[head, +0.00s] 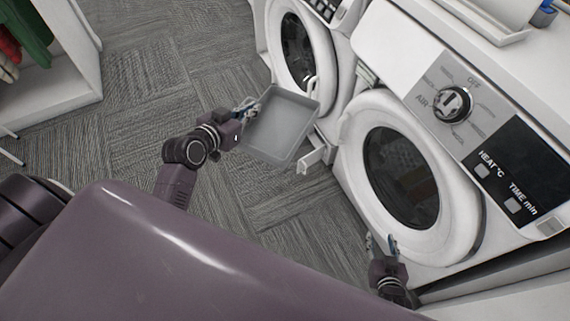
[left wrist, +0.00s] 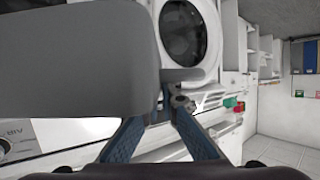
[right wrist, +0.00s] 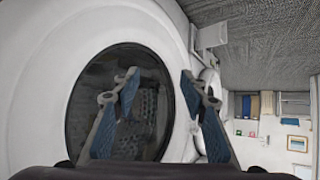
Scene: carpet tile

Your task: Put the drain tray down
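The drain tray (head: 280,125) is a shallow, grey, rectangular tray. It is held up over the carpet in front of the washing machines, its inside facing the head camera. My left gripper (head: 248,108) is shut on the tray's left edge. In the left wrist view the tray (left wrist: 80,65) fills the upper left, and the fingertips of the left gripper (left wrist: 172,95) come close together at its edge. My right gripper (head: 383,243) is open and empty in front of the near machine's round door. The right wrist view shows the gripper's fingers (right wrist: 160,80) apart.
The near machine (head: 400,165) has a dark round door and a control panel with a dial. Another white machine (head: 300,50) stands beyond it, close to the tray. A white shelf with clothes (head: 65,60) is at the upper left. The carpet (head: 150,100) between is clear.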

